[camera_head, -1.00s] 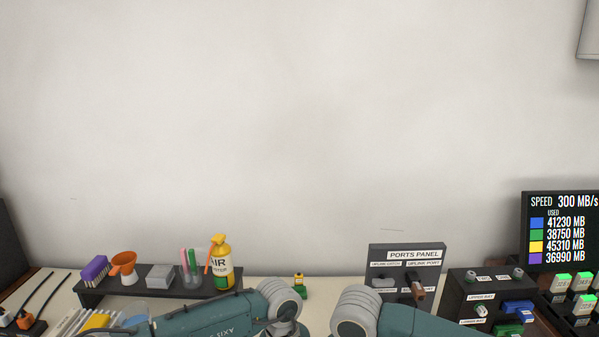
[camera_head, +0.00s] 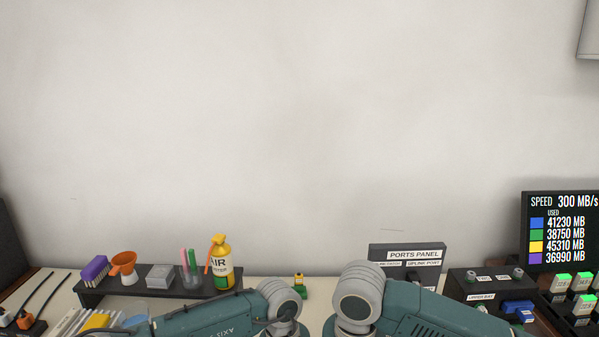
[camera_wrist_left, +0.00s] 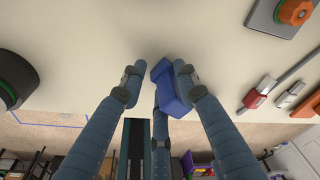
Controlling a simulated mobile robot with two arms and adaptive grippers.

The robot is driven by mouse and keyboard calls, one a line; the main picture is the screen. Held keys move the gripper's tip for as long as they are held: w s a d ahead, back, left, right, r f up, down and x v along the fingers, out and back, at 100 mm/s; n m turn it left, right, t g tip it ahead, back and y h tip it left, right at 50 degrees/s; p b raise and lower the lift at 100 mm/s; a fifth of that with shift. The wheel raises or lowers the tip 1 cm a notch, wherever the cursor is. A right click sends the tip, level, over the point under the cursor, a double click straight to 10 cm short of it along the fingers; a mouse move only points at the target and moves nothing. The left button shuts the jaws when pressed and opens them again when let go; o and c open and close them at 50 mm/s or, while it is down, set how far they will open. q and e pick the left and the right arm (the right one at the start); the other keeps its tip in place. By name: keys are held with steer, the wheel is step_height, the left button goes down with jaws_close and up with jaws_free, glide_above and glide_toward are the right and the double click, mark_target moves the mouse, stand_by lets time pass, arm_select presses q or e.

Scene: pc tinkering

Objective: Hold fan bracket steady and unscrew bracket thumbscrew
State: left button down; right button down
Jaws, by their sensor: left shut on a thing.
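In the left wrist view my left gripper (camera_wrist_left: 157,69) is shut on a blue angular piece (camera_wrist_left: 172,92), which sits between its fingers and leans toward the right one. I cannot tell if this piece is the fan bracket. No thumbscrew can be made out in either view. In the head view only the upper parts of my two arms show at the bottom edge. Both grippers are below that picture, and my right gripper shows in neither current view.
A ports panel (camera_head: 406,252) stands behind my right arm. The left wrist view shows an orange knob (camera_wrist_left: 295,11) and a red connector (camera_wrist_left: 254,98) on the pale surface.

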arm_select(q)
steer(key=c, duration=1.2)
jaws_free()
steer(key=r, duration=0.4)
steer(key=w+a+r, duration=0.1)
steer(key=r, duration=0.7)
steer(key=shift+w+a, duration=0.2)
steer(key=shift+w, duration=0.1)
steer(key=shift+f, duration=0.1)
